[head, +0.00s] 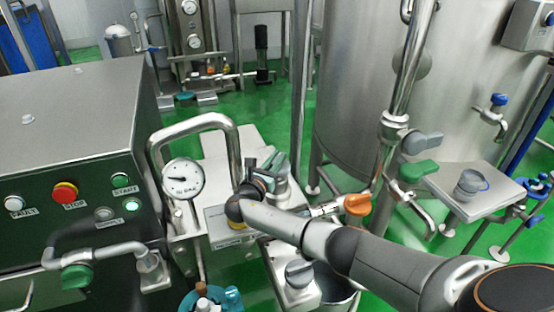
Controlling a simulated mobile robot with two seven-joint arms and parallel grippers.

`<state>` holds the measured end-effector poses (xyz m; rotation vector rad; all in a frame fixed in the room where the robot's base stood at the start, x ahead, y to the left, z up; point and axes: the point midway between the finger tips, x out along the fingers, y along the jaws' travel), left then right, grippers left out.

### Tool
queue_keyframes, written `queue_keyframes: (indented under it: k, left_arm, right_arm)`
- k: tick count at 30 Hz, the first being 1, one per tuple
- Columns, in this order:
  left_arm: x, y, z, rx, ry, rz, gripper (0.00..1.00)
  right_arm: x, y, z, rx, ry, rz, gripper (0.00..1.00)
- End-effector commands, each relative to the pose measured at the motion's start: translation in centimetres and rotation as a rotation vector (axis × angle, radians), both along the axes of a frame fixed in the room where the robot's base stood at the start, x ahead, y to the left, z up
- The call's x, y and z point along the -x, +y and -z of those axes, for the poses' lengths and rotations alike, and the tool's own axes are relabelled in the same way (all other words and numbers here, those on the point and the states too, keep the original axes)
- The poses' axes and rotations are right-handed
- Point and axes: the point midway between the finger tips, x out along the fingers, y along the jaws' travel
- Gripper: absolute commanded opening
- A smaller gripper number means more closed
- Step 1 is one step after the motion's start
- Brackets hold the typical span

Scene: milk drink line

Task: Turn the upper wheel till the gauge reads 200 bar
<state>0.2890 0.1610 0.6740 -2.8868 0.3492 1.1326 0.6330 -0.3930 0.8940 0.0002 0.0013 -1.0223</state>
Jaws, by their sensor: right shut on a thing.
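The round white pressure gauge (183,179) stands at the left of the machine head, its dark needle pointing to the left; its numbers are too small to read. My right gripper (270,174) is at the top of the machine head, right of the gauge. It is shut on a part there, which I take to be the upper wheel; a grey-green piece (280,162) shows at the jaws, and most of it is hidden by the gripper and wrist. My left gripper is not in view.
A bent steel pipe (205,122) arches behind the gauge. A control box (70,150) with buttons stands at left. A teal wheel-like part (210,300) is low in front. Right are an orange-handled valve (357,204), a green-handled valve (418,171) and a large steel tank (345,90).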

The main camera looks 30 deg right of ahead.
Motion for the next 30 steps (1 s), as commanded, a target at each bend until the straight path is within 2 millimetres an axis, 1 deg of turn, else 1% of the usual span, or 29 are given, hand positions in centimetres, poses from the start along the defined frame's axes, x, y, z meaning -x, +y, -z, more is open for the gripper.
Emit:
queue_keyframes:
  k: [2, 3, 9, 11, 18, 21, 25, 30]
  left_arm:
    - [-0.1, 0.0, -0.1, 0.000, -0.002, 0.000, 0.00]
    - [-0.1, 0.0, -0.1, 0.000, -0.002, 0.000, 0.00]
    - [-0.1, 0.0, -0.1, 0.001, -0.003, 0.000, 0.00]
    - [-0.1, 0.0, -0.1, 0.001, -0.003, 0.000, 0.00]
    - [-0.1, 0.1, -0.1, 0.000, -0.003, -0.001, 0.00]
    - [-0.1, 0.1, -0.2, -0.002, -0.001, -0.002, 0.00]
    - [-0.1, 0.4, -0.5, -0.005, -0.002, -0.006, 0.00]
    - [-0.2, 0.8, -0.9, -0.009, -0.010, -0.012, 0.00]
  right_arm:
    - [0.0, -0.1, -0.1, 0.003, -0.001, 0.001, 0.00]
    - [0.0, -0.1, -0.1, 0.003, -0.001, 0.001, 0.18]
    - [0.0, -0.1, -0.1, 0.002, -0.001, 0.000, 0.41]
    - [0.0, -0.1, -0.1, 0.002, -0.001, 0.000, 0.46]
    - [0.0, 0.0, -0.1, 0.001, -0.001, -0.001, 0.46]
    - [0.3, 0.6, 0.0, 0.001, 0.001, -0.003, 0.46]
    - [1.4, 2.4, -0.1, -0.001, 0.001, -0.005, 0.46]
    - [3.3, 5.7, -0.1, -0.001, 0.001, -0.005, 0.46]
